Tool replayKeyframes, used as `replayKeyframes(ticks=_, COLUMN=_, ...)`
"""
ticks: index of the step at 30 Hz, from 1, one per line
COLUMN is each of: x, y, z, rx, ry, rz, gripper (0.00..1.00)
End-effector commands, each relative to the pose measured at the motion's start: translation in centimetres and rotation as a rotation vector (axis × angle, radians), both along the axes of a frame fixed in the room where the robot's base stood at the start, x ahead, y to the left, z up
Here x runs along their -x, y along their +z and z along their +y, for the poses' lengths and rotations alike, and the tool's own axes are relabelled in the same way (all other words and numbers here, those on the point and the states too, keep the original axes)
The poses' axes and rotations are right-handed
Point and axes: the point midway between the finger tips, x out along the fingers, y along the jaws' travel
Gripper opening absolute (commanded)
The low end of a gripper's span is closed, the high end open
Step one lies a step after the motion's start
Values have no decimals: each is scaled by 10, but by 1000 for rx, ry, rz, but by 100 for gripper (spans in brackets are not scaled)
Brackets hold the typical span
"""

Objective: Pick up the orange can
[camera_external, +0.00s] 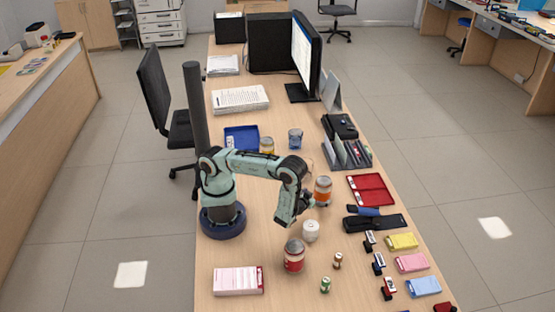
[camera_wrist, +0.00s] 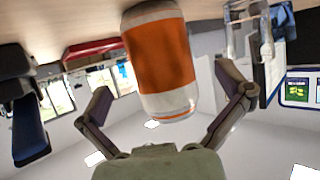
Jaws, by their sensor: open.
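The orange can (camera_external: 322,191) stands upright on the counter, just right of my gripper (camera_external: 306,199) in the external view. It has a wide orange band with pale ends. In the wrist view the orange can (camera_wrist: 158,62) appears large and upside down, between and ahead of the two fingers of my gripper (camera_wrist: 170,110). The fingers are spread apart, with visible gaps on both sides of the can. I see no finger touching it. My gripper is open and empty.
A white round container (camera_external: 311,231) and a red can (camera_external: 294,256) stand in front of the orange can. A red tray (camera_external: 371,189) and a black stapler-like item (camera_external: 375,223) lie to the right. A blue cup (camera_external: 295,138) and a yellow-labelled can (camera_external: 267,146) stand behind.

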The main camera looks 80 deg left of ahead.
Motion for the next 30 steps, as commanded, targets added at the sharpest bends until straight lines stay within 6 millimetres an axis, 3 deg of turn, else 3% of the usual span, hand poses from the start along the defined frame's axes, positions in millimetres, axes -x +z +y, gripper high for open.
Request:
replayKeyframes(ticks=8, x=-25, y=-15, z=27, rx=0, ry=4, rz=-1, gripper=100)
replayKeyframes(ticks=17, x=-28, y=-17, z=29, rx=1, ry=1, rz=0, gripper=100)
replayKeyframes(ticks=20, x=-28, y=-16, z=29, rx=1, ry=2, rz=1, gripper=75)
replayKeyframes(ticks=24, x=-28, y=-16, z=29, rx=1, ry=3, rz=0, gripper=31)
replayKeyframes(ticks=30, x=-28, y=-16, z=30, rx=1, ry=3, rz=-1, gripper=29)
